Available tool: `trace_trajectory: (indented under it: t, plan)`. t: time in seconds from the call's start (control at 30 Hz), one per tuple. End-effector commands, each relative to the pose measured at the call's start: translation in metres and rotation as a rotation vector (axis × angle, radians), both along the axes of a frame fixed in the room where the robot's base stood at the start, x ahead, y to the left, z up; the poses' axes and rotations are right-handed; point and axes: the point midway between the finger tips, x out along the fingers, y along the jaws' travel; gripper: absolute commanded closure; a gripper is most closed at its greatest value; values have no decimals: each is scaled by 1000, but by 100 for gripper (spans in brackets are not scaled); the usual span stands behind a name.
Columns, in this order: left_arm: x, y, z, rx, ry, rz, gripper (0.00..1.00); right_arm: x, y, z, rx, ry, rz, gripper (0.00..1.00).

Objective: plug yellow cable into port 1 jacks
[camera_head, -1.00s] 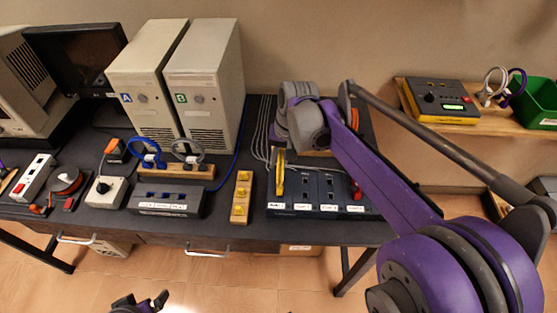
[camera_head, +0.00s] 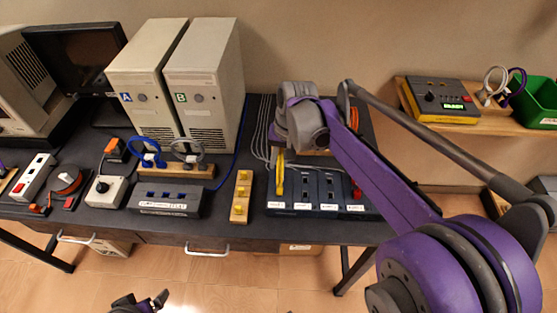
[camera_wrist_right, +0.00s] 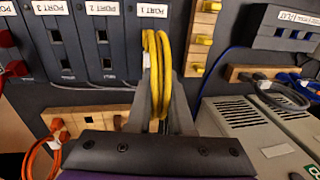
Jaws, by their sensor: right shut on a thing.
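The yellow cable (camera_head: 280,178) stands as a narrow loop at the left end of the dark port panel (camera_head: 318,211). My right gripper (camera_wrist_right: 160,108) is shut on the yellow cable (camera_wrist_right: 154,60) in the right wrist view. The loop reaches the PORT 1 module (camera_wrist_right: 150,35), the end one beside PORT 2 and PORT 3. The cable and fingers cover the module's jacks, so I cannot tell whether the plugs are seated. My left gripper (camera_head: 140,303) is low at the bottom edge of the head view, away from the bench, and its jaws are unclear.
A wooden strip with yellow blocks (camera_head: 241,196) stands just left of the panel. An orange cable (camera_wrist_right: 45,150) and a wooden holder (camera_wrist_right: 85,122) lie behind the panel. Two beige computer towers (camera_head: 203,85) stand at the back.

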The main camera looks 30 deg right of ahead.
Motion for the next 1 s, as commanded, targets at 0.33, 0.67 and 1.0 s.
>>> trace_trajectory:
  t: [0.33, 0.67, 1.0]
  plan:
    - [-1, 0, -3, 0, 1, 0, 6, 0, 0, -5, 0, 0, 0, 100]
    - [-1, 0, -3, 0, 1, 0, 6, 0, 0, -5, 0, 0, 0, 100]
    - [-1, 0, -3, 0, 1, 0, 6, 0, 0, -5, 0, 0, 0, 46]
